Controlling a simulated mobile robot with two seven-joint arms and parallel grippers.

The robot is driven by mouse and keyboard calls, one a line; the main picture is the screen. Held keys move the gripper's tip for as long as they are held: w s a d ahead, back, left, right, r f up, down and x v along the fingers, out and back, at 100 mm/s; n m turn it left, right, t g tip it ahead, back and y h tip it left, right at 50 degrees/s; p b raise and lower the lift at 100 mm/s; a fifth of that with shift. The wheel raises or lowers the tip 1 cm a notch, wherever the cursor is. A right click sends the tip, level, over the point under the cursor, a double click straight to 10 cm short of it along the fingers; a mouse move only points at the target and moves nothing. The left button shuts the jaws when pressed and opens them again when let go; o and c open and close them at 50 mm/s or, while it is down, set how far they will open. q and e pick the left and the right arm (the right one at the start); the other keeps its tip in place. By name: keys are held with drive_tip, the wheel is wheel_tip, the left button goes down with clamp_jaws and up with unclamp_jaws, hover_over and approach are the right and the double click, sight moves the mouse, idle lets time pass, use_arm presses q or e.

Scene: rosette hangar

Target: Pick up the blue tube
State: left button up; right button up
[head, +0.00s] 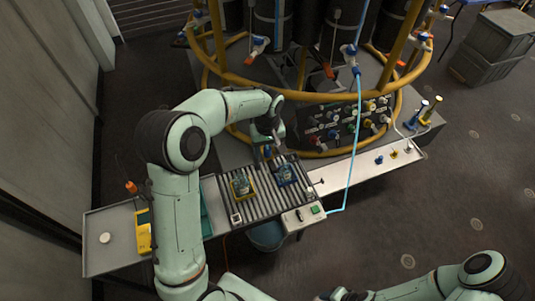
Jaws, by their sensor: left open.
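A thin light-blue tube (353,140) hangs from a blue-and-white fitting on the round yellow frame. It runs down past the panel, then bends left near the green-button box at the conveyor's front right corner. My left gripper (268,151) is open at the back edge of the roller conveyor, pointing down. It is to the left of the blue tube and apart from it. Its fingers are small and partly hard to make out. My right arm lies along the bottom right edge, and its gripper does not show clearly.
The roller conveyor (262,205) bears a yellow tray (240,195) and a blue tray (286,182). A green-button box (303,217) is at its front corner. A yellow frame (300,97) and knob panel (345,125) stand behind. A white shelf (370,166) extends right; open floor lies beyond.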

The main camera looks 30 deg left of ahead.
use_arm(q)
drive_tip(key=shift+c, duration=0.3)
drive_tip(key=c, duration=1)
drive_tip(key=shift+r, duration=0.1)
drive_tip(key=shift+r+p, duration=0.9)
drive_tip(key=shift+r, duration=15.4)
use_arm(e)
drive_tip(key=shift+w+r, duration=1.2)
drive_tip(key=shift+w, duration=0.25)
